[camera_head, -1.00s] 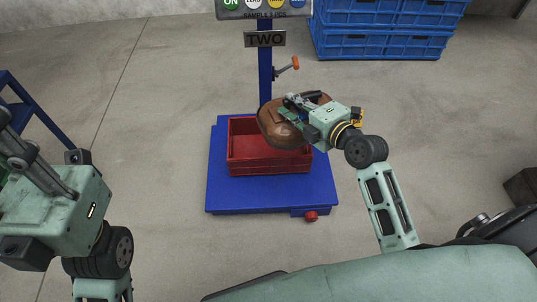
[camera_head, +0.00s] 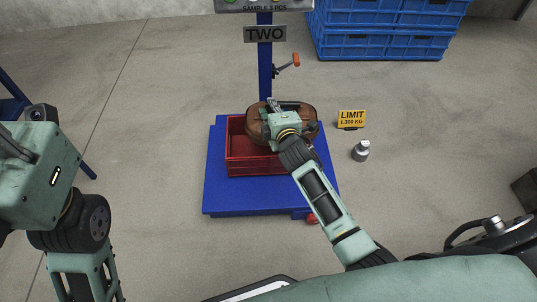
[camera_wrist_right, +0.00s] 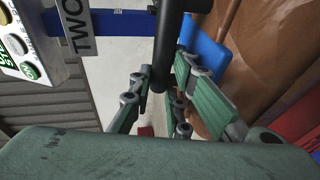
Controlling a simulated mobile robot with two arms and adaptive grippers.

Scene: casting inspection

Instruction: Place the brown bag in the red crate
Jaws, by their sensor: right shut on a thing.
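The brown bag (camera_head: 308,118) is rounded, with a black bar-like handle (camera_wrist_right: 168,50) showing in the right wrist view. My right gripper (camera_head: 279,108) is shut on it from above, with the fingers on either side of the handle. The red crate (camera_head: 262,167) stands open on the blue scale platform. The bag is over the crate's back right part and hides that corner; I cannot tell whether it touches the crate. In the wrist view the bag (camera_wrist_right: 262,60) fills the right side. My left gripper's body (camera_head: 40,175) is at the left edge, its fingertips out of frame.
The blue scale platform (camera_head: 225,203) has a post (camera_head: 265,75) with a TWO sign and an orange-tipped lever (camera_head: 288,65) behind the crate. A yellow LIMIT sign (camera_head: 351,118) and a metal weight (camera_head: 361,150) stand at right. Blue crates (camera_head: 385,45) are stacked at the back.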

